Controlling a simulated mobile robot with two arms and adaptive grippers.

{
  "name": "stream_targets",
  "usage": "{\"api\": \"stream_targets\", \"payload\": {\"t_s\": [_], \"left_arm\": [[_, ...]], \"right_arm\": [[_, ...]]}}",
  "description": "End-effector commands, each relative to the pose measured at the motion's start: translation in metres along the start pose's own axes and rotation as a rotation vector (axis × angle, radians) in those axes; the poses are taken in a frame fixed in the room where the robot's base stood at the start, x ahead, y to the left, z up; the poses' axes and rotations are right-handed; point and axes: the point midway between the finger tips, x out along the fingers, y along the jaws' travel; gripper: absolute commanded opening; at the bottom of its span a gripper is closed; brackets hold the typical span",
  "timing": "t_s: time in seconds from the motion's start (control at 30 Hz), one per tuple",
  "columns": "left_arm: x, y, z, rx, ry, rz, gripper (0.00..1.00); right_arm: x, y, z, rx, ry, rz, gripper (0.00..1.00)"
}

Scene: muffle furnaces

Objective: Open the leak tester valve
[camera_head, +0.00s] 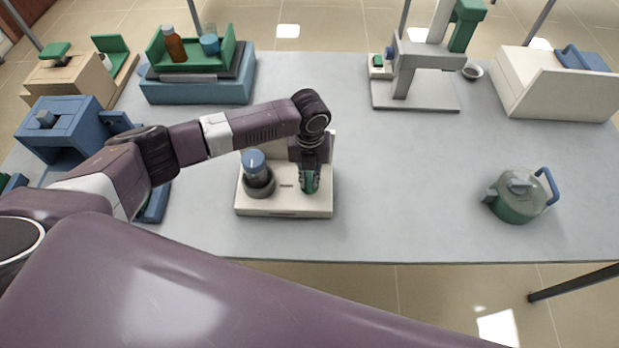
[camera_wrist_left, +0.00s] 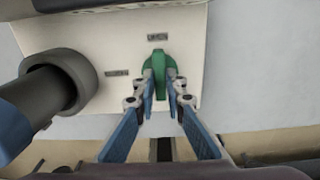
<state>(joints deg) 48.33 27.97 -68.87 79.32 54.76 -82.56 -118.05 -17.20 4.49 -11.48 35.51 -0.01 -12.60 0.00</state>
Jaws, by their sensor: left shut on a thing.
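The leak tester (camera_head: 284,208) is a cream block near the front edge of the table, with a dark round holder on its left that carries a blue-capped vessel (camera_head: 254,163). Its green valve handle (camera_wrist_left: 158,68) sits on the cream panel in the left wrist view. The handle points up toward a small label (camera_wrist_left: 157,37); another label (camera_wrist_left: 116,73) is to its left. My left gripper (camera_head: 309,186) comes down over the right part of the tester. In the left wrist view its fingers (camera_wrist_left: 160,92) are shut on the handle, one on each side. My right gripper is not in view.
A green kettle-like vessel (camera_head: 516,201) with a blue handle stands at the right. A stand (camera_head: 416,98) and a cream box (camera_head: 553,90) are at the back right. A blue box (camera_head: 60,130) and a green tray (camera_head: 190,62) are at the left. The table's middle right is clear.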

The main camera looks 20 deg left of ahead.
Motion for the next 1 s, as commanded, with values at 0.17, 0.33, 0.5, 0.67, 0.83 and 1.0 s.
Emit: {"api": "stream_targets", "payload": {"t_s": [0.17,0.33,0.5,0.67,0.83,1.0], "left_arm": [[-0.003,-0.001,0.002,0.002,-0.006,-0.004,0.0],[-0.003,-0.001,0.002,0.001,-0.005,-0.003,0.26],[-0.001,-0.001,0.001,0.001,-0.003,-0.001,0.28],[-0.003,0.0,0.001,0.0,-0.002,-0.001,0.28],[-0.022,0.0,0.002,0.001,-0.005,-0.002,0.28],[-0.059,-0.001,0.002,0.002,-0.007,-0.004,0.28]], "right_arm": [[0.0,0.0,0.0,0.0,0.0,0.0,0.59],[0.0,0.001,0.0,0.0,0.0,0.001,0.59],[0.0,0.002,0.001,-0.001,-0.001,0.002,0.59],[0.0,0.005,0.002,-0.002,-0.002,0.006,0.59],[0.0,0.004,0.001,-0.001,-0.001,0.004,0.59],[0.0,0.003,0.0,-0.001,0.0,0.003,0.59]]}}
